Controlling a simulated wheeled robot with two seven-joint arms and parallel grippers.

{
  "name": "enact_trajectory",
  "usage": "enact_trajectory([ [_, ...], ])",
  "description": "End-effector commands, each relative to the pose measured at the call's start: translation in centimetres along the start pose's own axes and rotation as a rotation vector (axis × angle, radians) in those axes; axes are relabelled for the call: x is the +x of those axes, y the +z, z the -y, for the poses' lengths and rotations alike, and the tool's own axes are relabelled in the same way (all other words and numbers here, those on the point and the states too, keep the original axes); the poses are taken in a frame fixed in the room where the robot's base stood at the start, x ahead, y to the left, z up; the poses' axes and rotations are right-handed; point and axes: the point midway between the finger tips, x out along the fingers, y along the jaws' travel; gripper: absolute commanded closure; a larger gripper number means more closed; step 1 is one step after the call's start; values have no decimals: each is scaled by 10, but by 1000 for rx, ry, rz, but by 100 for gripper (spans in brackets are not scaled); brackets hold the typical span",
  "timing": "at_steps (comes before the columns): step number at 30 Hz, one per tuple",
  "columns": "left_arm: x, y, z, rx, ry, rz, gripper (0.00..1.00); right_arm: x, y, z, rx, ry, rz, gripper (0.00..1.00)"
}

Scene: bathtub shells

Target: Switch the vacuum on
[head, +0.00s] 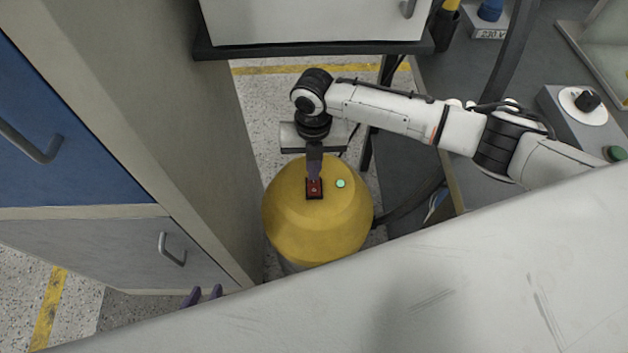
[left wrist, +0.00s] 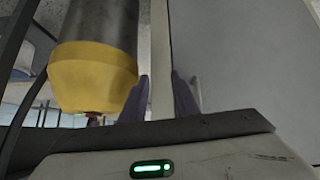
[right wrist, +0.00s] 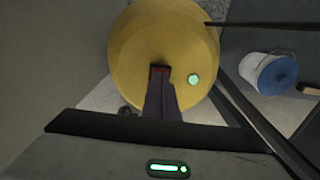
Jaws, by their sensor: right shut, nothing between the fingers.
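The vacuum has a yellow domed top (head: 285,215), which also shows in the left wrist view (left wrist: 92,78) and the right wrist view (right wrist: 135,45). A red rocker switch (head: 314,189) in a dark frame sits on it. A round green light (head: 340,183) beside the switch looks lit; it also shows in the right wrist view (right wrist: 193,79). My right gripper (head: 314,175) is shut and empty, pointing down with its tips at the switch and partly covering it. Whether they press it I cannot tell. My left gripper (left wrist: 160,85) is open and empty, low beside the vacuum.
A tall cabinet with a blue door (head: 60,135) stands left of the vacuum. A white drawer unit (head: 310,20) is behind. A grey bench (head: 440,75) with a knob box (head: 580,130) is on the right. A bucket with a blue lid (right wrist: 275,74) stands near the vacuum.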

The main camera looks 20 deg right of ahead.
Motion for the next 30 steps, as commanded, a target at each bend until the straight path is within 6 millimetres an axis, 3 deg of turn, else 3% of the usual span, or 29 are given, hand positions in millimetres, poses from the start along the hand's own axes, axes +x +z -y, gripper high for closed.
enact_trajectory([
  [1,-6,-6,0,-2,-1,-2,72,-9,0,0,0,0,0,100],
  [18,-33,-22,8,-11,-18,15,72,-54,0,0,0,0,0,100],
  [30,-35,-24,6,-10,-15,14,72,-56,0,0,0,0,0,100],
])
